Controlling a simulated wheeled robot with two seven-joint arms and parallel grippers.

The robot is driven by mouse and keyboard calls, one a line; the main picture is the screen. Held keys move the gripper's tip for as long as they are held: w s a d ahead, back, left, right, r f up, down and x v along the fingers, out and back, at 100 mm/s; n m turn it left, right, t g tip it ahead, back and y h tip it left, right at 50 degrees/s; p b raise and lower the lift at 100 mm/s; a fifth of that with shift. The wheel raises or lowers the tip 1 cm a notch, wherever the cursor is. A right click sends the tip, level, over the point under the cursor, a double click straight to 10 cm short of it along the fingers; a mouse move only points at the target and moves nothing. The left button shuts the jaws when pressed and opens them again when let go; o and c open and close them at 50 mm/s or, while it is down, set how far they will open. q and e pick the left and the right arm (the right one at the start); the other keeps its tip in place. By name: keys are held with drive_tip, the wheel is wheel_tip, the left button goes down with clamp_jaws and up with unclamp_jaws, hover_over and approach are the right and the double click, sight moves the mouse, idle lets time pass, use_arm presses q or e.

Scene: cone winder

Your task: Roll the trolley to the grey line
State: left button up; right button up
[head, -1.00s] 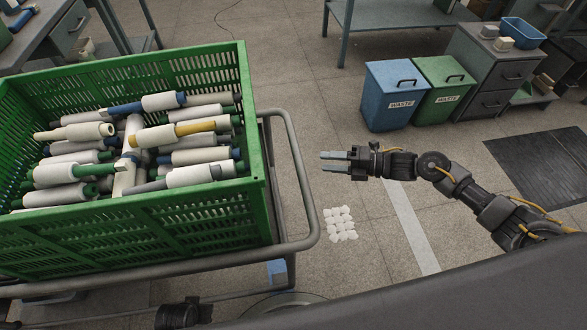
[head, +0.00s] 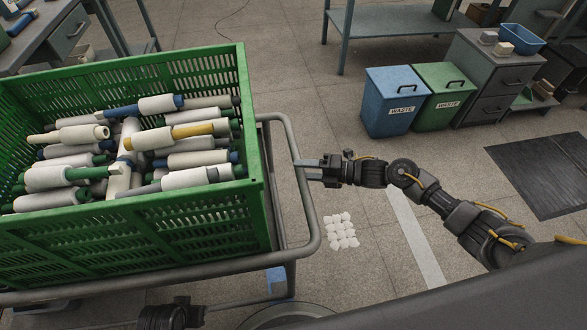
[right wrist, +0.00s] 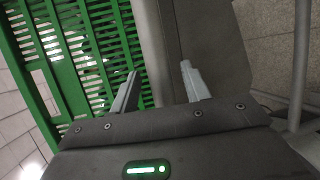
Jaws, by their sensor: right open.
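The trolley's tubular grey rail (head: 308,208) rounds the right side of a green crate (head: 200,222) full of yarn cones (head: 192,178). The grey line (head: 416,240) is a pale strip on the floor, right of the trolley and partly behind my right arm. My right gripper (head: 298,170) is open, with its fingertips at the rail's right side. In the right wrist view, its two fingers (right wrist: 160,88) are apart over a broad grey surface beside the green crate wall. I cannot tell whether the rail lies between them. My left gripper's jaws do not show.
White patches (head: 341,231) lie on the floor between trolley and line. Blue (head: 388,100) and green (head: 440,97) waste bins stand beyond, beside a grey drawer cabinet (head: 500,68). A dark mat (head: 545,175) lies at right. Floor around the line looks clear.

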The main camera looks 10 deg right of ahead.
drive_tip(key=x, duration=0.3)
drive_tip(key=shift+w+a+f, duration=0.1)
drive_tip(key=shift+a, duration=0.15)
clamp_jaws()
